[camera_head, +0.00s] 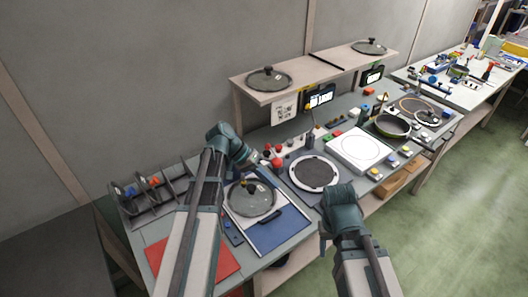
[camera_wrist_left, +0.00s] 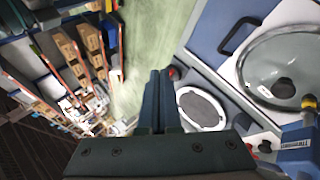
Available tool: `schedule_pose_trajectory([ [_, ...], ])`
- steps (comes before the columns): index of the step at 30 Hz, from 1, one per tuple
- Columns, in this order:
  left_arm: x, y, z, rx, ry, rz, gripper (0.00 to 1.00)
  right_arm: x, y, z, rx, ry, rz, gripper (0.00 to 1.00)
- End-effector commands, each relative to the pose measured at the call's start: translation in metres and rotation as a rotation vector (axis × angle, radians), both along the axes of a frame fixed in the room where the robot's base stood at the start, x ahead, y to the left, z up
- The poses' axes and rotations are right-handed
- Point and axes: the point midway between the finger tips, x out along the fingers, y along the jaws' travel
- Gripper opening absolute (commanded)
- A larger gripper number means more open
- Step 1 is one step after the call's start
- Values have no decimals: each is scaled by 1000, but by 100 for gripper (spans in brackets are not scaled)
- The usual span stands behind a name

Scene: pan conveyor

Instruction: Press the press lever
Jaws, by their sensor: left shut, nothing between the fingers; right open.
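A small device with red round knobs (camera_head: 277,162) stands on the workbench beside the round dark plate; I cannot tell for certain whether it is the press lever. My left gripper (camera_head: 257,160) is just left of these red knobs, above the bench, and partly covers the area. In the left wrist view its two fingers (camera_wrist_left: 160,95) are together with nothing between them. Whether they touch the device cannot be told. My right gripper (camera_head: 324,232) is open and empty near the bench's front edge, right of the blue board.
A glass lid (camera_head: 252,199) lies on a blue and white board (camera_head: 279,233). A round dark plate with a white rim (camera_head: 315,173) is right of the knobs. A white square unit (camera_head: 359,149) and a pan (camera_head: 391,126) are further right. A dark rack (camera_head: 150,202) stands left.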

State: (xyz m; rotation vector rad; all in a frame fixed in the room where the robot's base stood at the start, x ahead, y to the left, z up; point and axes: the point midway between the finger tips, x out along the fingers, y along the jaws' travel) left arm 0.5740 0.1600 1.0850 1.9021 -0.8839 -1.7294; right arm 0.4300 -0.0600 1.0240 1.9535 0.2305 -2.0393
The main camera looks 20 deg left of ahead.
Motion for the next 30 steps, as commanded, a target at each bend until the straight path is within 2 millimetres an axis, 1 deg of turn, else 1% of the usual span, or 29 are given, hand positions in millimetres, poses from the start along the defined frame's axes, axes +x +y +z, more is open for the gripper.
schedule_pose_trajectory([
  [1, 16, 23, 13, -58, -31, 29, 0, 0, 0, 4, 0, 0, 0, 50],
  [3, 28, 48, 29, -136, -81, 57, 0, 0, 0, 6, 0, 0, 0, 50],
  [5, 36, 69, 43, -195, -125, 78, 0, 0, 0, 7, 0, 0, 0, 50],
  [6, 40, 82, 51, -231, -155, 92, 0, 0, 0, 8, 0, 0, 0, 50],
  [9, 48, 114, 70, -304, -225, 123, 0, 0, 0, 10, 0, 0, 0, 50],
  [13, 52, 143, 88, -366, -294, 150, 0, 0, 0, 12, 0, 0, 0, 50],
  [15, 53, 153, 94, -386, -318, 159, 0, 0, 0, 12, 0, 0, 0, 50],
  [19, 53, 162, 99, -404, -342, 167, 0, 0, 0, 13, 0, 0, 0, 50],
  [30, 54, 161, 99, -407, -344, 167, 0, 0, 0, 12, 0, 0, 0, 50],
])
